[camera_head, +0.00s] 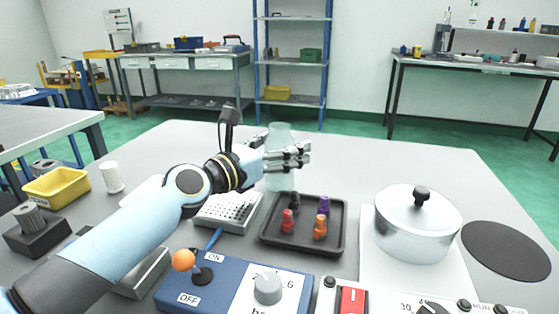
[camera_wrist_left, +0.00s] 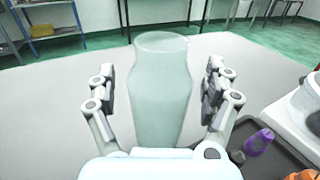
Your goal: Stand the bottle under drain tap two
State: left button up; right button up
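A pale green translucent bottle (camera_head: 280,182) stands upright on the grey table, behind the dark tray. My left gripper (camera_head: 303,154) is at the bottle, its fingers reaching across it and hiding part of its middle. In the left wrist view the bottle (camera_wrist_left: 160,95) stands between the two fingers, with a gap visible on each side. The left gripper is open and not closed on it. My right gripper is not in view. No drain tap can be made out in either view.
A dark tray (camera_head: 258,247) with several coloured pegs lies just in front of the bottle. A white perforated block (camera_head: 228,211) is left of it, a steel pot (camera_head: 415,225) right. A blue switch box (camera_head: 225,284) is nearer. The table behind the bottle is clear.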

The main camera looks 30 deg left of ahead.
pick_arm(q)
jog(key=c, duration=1.2)
